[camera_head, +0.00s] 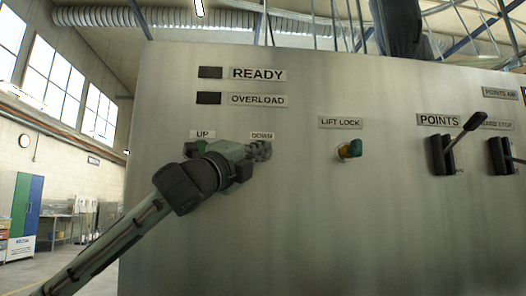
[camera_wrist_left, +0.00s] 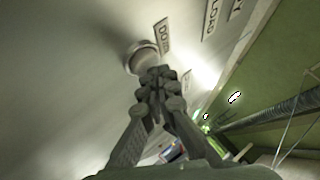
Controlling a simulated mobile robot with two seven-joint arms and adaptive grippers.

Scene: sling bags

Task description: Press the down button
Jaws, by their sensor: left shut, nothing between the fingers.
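The metal control panel (camera_head: 330,220) fills the head view. Its DOWN label (camera_head: 261,136) sits right of the UP label (camera_head: 202,134). My left gripper (camera_head: 262,151) is shut and empty, with its tips just below the DOWN label. In the head view it hides most or all of the down button. In the left wrist view, the round down button (camera_wrist_left: 138,56) shows beside its label, and the shut fingertips (camera_wrist_left: 158,76) overlap its edge. I cannot tell whether they touch it. My right gripper is in neither view.
READY (camera_head: 258,74) and OVERLOAD (camera_head: 257,99) labels with dark indicators are above. Farther right are the POINTS lever (camera_head: 458,143) and another lever (camera_head: 502,155). The panel between gripper and knob is clear.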

